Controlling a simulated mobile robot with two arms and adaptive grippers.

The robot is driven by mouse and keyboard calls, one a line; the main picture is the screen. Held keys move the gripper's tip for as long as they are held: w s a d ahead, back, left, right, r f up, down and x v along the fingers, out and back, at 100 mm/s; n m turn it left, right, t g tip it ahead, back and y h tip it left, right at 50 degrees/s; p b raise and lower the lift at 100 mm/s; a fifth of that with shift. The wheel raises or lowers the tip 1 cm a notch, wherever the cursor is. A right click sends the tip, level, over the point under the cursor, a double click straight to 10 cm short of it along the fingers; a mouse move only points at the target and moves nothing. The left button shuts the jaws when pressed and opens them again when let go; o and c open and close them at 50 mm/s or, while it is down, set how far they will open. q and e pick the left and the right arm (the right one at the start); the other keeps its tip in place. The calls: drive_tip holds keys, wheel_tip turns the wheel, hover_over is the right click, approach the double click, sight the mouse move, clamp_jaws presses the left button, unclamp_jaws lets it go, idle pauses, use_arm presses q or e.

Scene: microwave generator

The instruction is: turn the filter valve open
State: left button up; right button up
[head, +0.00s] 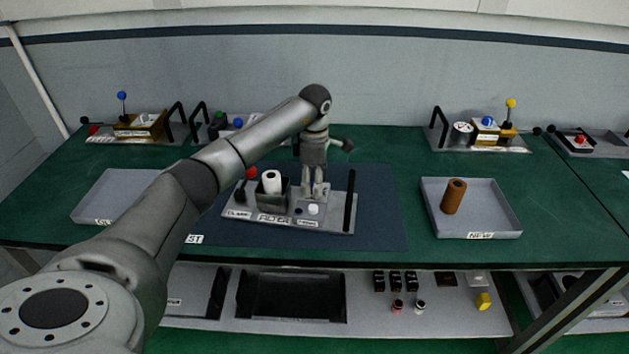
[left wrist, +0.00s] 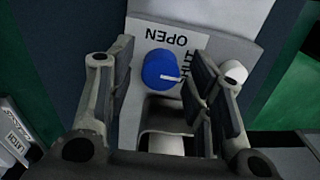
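The filter valve is a round blue knob (left wrist: 160,68) with a white pointer mark, seen in the left wrist view. Its plate carries the words OPEN and SHUT, and the mark points right, toward SHUT. My left gripper (head: 314,192) points down over the right part of the filter module (head: 258,217) in the head view. In the left wrist view its fingers (left wrist: 163,58) are open, one on each side of the knob, with gaps between. I cannot tell how far down they reach. The gripper hides the knob in the head view. My right gripper is not in view.
A white filter roll (head: 271,181) stands in the module's holder, and a black upright handle (head: 350,200) is close right of my gripper. A brown roll (head: 453,196) stands in the NEW tray (head: 490,222). The blue mat (head: 384,215) right of the module is clear.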

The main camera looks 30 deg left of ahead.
use_arm(q)
drive_tip(key=c, duration=0.8)
drive_tip(key=shift+c, duration=0.2)
drive_tip(key=shift+n, duration=0.4)
drive_tip(key=n, duration=0.3)
drive_tip(key=shift+n, duration=0.4)
drive_tip(key=n, duration=0.4)
drive_tip(key=shift+r+n, duration=0.1)
drive_tip(key=shift+n, duration=0.2)
drive_tip(key=n, duration=0.4)
drive_tip(key=n+p, duration=0.1)
drive_tip(key=n, duration=0.3)
drive_tip(key=shift+n, duration=0.3)
drive_tip(key=o, duration=1.1)
drive_tip(key=shift+c, duration=0.2)
